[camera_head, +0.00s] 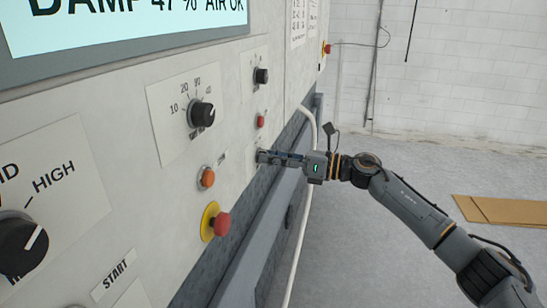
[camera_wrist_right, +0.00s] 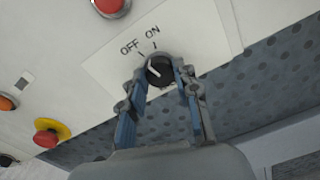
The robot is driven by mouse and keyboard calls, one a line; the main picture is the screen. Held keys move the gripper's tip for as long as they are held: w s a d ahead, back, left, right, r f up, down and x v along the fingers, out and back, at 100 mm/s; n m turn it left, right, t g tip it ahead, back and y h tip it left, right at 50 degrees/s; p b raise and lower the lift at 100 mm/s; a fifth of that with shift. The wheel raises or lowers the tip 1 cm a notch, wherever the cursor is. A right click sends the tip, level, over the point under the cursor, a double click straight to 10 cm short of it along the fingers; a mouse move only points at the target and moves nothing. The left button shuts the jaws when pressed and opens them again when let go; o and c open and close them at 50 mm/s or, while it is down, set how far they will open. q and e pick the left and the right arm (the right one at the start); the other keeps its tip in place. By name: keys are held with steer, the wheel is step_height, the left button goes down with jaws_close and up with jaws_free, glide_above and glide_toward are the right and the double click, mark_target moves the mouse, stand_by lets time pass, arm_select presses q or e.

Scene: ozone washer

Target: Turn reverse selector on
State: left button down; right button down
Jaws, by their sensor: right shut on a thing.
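The reverse selector (camera_wrist_right: 160,68) is a round black knob with a white pointer line, on a white plate marked OFF and ON. In the right wrist view its pointer leans up and left, toward the OFF side. My right gripper (camera_wrist_right: 161,77) is shut on the knob, one blue-grey finger on each side. In the head view the right gripper (camera_head: 265,156) reaches from the right to the panel's lower edge. Its fingers hide most of the selector there. My left gripper is not in view.
The panel also carries a red button (camera_head: 260,121), a black knob (camera_head: 261,75), a dial (camera_head: 202,113), an orange button (camera_head: 207,177) and a red emergency stop (camera_head: 220,223). A pale hose (camera_head: 308,190) runs just behind the gripper. Brown boards (camera_head: 500,212) lie on the floor at right.

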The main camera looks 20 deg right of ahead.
steer(key=shift+m+p, duration=1.05)
steer(key=shift+m, duration=2.15)
steer(key=c, duration=1)
jaws_free()
steer(key=v, duration=1.2)
steer(key=shift+d+r, duration=0.1)
